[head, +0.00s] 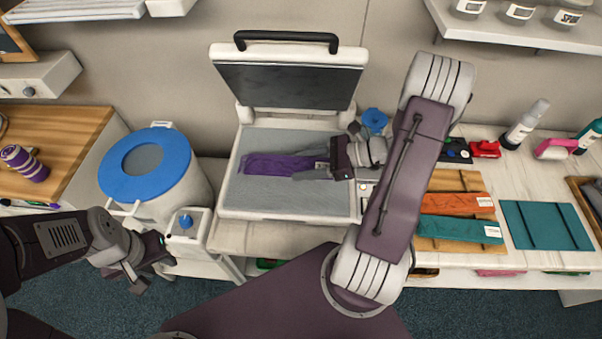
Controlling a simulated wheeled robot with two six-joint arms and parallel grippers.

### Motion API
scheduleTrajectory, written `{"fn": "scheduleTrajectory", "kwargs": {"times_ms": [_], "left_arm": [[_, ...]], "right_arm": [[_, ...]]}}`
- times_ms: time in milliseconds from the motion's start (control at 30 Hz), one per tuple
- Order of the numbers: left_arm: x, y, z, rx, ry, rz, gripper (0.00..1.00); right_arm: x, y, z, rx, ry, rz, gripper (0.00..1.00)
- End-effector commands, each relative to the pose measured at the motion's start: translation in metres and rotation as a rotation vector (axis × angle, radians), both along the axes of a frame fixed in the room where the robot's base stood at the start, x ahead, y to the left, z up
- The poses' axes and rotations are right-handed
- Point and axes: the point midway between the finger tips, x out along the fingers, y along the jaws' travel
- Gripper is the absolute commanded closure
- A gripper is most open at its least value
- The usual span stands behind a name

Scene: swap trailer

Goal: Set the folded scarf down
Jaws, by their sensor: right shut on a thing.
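The purple folded scarf (265,165) lies flat over the grey lower plate (295,204) of an open press, near its middle. A small pale label shows at its right end. My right gripper (310,172) reaches in from the right and is shut on the scarf's right end; its fingers lie low over the plate. Whether the whole scarf rests on the plate is hard to tell. My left gripper (150,271) hangs at the lower left, away from the scarf, near the white cart; its fingers are too small and dark to judge.
The press lid (290,86) stands raised behind the plate. A blue-lidded drum (175,165) stands to the left. Orange (455,204) and teal (460,229) folded scarves lie on a wooden board at right. A teal mat (545,225) lies beyond them. Shelves overhang both upper corners.

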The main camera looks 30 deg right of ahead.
Motion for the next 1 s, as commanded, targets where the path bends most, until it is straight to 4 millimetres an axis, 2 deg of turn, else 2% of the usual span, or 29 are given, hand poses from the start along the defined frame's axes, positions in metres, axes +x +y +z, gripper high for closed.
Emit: {"fn": "scheduleTrajectory", "kwargs": {"times_ms": [167, 400, 800, 833, 900, 1000], "left_arm": [[0.0, 0.0, 0.0, 0.0, 0.0, 0.0, 0.64], [0.0, 0.0, -0.003, 0.0, 0.0, 0.0, 0.64], [0.0, 0.0, -0.006, 0.0, 0.0, 0.0, 0.64], [0.0, 0.0, -0.006, 0.0, 0.0, 0.0, 0.64], [0.0, 0.0, -0.005, 0.0, 0.0, 0.0, 0.64], [0.0, 0.0, -0.005, 0.0, 0.0, 0.0, 0.64]], "right_arm": [[0.001, 0.006, -0.005, 0.0, 0.001, 0.0, 0.85], [0.001, 0.005, -0.041, 0.001, 0.002, -0.001, 0.85], [0.001, 0.005, -0.049, -0.001, 0.0, -0.001, 0.85], [0.001, 0.005, -0.048, -0.001, 0.0, -0.001, 0.39], [0.001, 0.005, -0.047, -0.002, 0.001, 0.0, 0.22], [0.0, 0.005, -0.048, -0.001, 0.002, 0.002, 0.22]]}}
